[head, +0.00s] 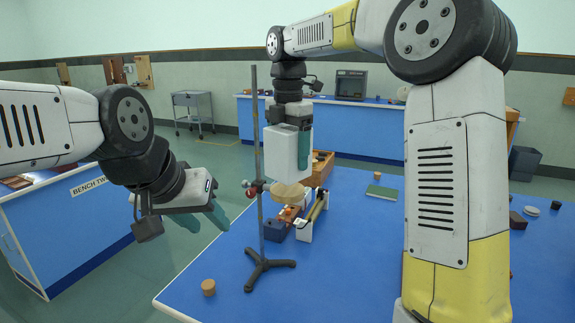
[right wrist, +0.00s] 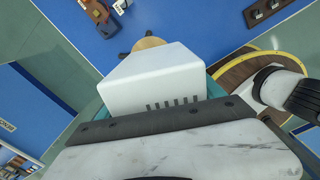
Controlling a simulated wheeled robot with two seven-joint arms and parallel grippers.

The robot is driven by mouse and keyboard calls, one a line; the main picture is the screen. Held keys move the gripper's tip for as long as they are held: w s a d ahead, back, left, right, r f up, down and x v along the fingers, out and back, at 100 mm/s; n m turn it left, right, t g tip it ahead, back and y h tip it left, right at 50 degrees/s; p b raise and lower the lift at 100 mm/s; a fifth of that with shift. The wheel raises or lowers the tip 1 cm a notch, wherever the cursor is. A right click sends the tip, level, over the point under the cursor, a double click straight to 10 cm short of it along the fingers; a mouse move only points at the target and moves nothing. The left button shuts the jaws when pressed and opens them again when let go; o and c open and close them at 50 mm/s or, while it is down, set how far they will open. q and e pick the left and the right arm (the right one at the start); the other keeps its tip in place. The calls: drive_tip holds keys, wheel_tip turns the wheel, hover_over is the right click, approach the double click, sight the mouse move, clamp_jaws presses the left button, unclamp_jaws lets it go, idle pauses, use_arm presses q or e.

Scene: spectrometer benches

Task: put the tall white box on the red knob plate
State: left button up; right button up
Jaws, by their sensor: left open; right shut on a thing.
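The tall white box (head: 279,152) is held upright in my right gripper (head: 303,152). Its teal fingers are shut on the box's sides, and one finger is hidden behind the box. The box (right wrist: 155,82) also fills the middle of the right wrist view. A round tan plate (head: 289,192) sits on a metal stand (head: 259,230) with a red knob (head: 251,192) on its clamp. The box is over the plate; whether they touch I cannot tell. The plate's edge (right wrist: 149,43) shows beyond the box in the wrist view. My left gripper (head: 205,219) is open and empty, left of the stand.
A cork-coloured cylinder (head: 208,287) lies near the bench's front corner. A green book (head: 381,192) lies farther back.

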drive_tip(key=shift+w, duration=0.95)
drive_tip(key=shift+f, duration=1.8)
drive_tip(key=o, duration=1.9)
drive_tip(key=shift+f, duration=0.15)
drive_tip(key=shift+o, duration=0.2)
